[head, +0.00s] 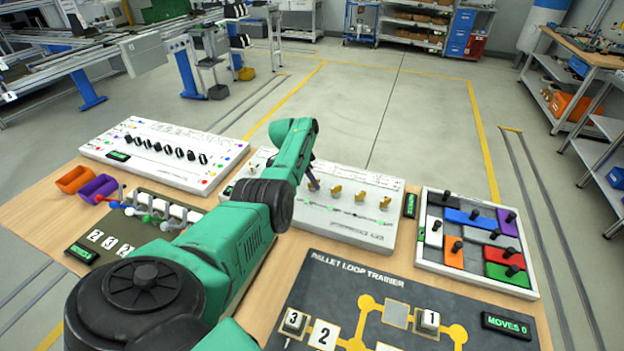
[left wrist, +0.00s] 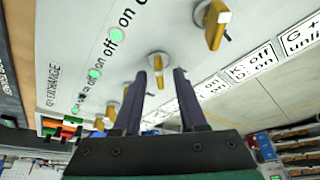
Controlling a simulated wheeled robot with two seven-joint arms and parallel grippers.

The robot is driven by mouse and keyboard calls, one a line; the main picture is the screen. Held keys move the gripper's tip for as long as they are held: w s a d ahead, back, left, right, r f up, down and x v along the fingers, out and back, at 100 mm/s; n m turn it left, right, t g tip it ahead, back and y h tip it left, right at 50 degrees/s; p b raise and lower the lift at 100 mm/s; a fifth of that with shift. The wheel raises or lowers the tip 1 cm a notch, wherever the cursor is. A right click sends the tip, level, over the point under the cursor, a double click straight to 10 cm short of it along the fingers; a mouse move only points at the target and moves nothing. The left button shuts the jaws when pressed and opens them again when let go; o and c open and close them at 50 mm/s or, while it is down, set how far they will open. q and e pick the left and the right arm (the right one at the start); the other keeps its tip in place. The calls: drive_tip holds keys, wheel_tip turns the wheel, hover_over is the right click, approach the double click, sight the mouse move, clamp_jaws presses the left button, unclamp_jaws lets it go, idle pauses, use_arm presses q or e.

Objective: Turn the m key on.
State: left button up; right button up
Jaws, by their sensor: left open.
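The key panel (head: 350,222) is a white box with a row of gold keys; one key (head: 360,196) shows clear of my arm. My left gripper (head: 313,181) is low over the left part of the panel, its fingers partly hidden by my arm. In the left wrist view the dark fingers (left wrist: 162,80) are open. A gold key (left wrist: 158,66) on a round grey lock shows in the gap at the fingertips; I cannot tell whether they touch it. Another gold key (left wrist: 217,25) is to the upper right. I cannot read which key is m.
A white knob panel (head: 158,150) lies at the back left. A framed tray of coloured blocks (head: 478,240) is at the right. The pallet loop board (head: 400,300) lies in front. Orange and purple cups (head: 98,188) and a switch box (head: 150,215) are at the left.

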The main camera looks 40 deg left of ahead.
use_arm(q)
drive_tip(key=shift+r, duration=0.1)
drive_tip(key=shift+s+r+p, duration=0.1)
drive_tip(key=shift+r+p, duration=0.2)
drive_tip(key=shift+r, duration=0.05)
drive_tip(key=p+v, duration=0.1)
drive_tip(key=v, duration=0.2)
drive_tip(key=shift+a, duration=0.1)
drive_tip(key=b+v, duration=0.1)
drive_tip(key=v, duration=0.9)
drive_tip(key=shift+r+b, duration=0.3)
drive_tip(key=shift+r, duration=0.05)
drive_tip(key=shift+s, duration=0.1)
